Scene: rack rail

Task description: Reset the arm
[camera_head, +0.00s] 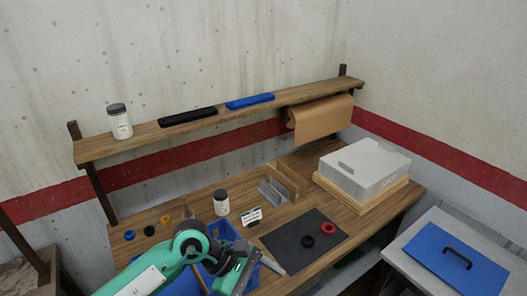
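My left arm, teal and dark grey, reaches in from the lower left. Its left gripper (257,270) is at the bottom centre, in front of a blue bin (224,229) and just left of the dark mat (285,245). A pale grey bar shows at the gripper's right side, and I cannot tell whether it is a finger. The finger gap is not clear, so I cannot tell whether the gripper is open or shut. My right gripper is not in view.
A wall shelf (150,130) stands behind. A cabinet with a blue panel (455,262) is at right.

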